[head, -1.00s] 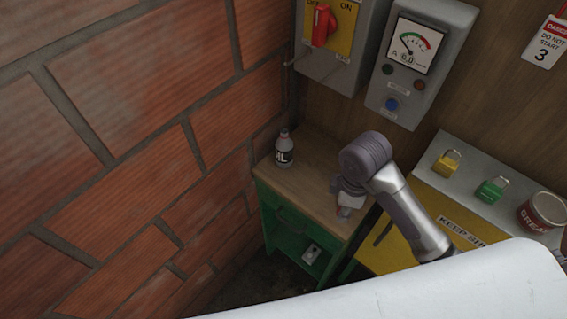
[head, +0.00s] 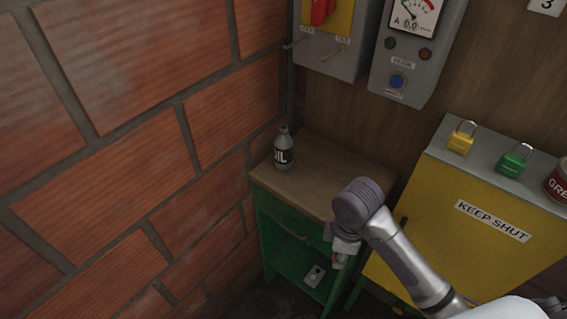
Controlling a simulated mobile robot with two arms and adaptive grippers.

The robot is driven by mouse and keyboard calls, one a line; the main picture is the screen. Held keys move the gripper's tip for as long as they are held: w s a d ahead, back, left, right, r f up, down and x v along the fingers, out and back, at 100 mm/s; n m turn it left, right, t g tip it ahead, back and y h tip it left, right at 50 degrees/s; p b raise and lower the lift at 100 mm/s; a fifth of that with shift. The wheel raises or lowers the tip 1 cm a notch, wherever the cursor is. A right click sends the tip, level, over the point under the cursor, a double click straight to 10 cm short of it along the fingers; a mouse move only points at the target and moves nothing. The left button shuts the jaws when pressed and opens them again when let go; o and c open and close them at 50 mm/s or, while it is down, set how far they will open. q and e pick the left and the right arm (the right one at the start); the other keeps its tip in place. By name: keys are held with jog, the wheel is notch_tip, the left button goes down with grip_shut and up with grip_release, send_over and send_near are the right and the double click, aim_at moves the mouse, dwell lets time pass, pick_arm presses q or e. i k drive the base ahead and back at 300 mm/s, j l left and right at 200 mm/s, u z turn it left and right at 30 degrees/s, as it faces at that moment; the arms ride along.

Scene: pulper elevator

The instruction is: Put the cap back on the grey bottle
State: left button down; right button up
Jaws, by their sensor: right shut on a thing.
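The grey bottle (head: 284,155), with a dark label with white letters, stands upright near the back left of the wooden bench top. Its narrow neck shows, and I see no clear cap on it. My right gripper (head: 339,261) is at the bench's front right edge, right of and nearer than the bottle, well apart from it. My left gripper is not in view.
The wooden bench top (head: 310,178) is clear between bottle and gripper. A brick wall (head: 150,140) stands close on the left. A yellow cabinet (head: 460,240) with padlocks and a red tin (head: 560,182) on top stands right. A grey meter box (head: 412,50) hangs behind.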

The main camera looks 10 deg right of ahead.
aim_at(284, 144)
jog(key=i+j, duration=0.1)
jog(key=j, duration=0.3)
jog(key=i+j+z, duration=0.1)
jog(key=j, duration=0.3)
jog(key=i+j, duration=0.1)
jog(key=j, duration=0.35)
jog(key=z, duration=1.55)
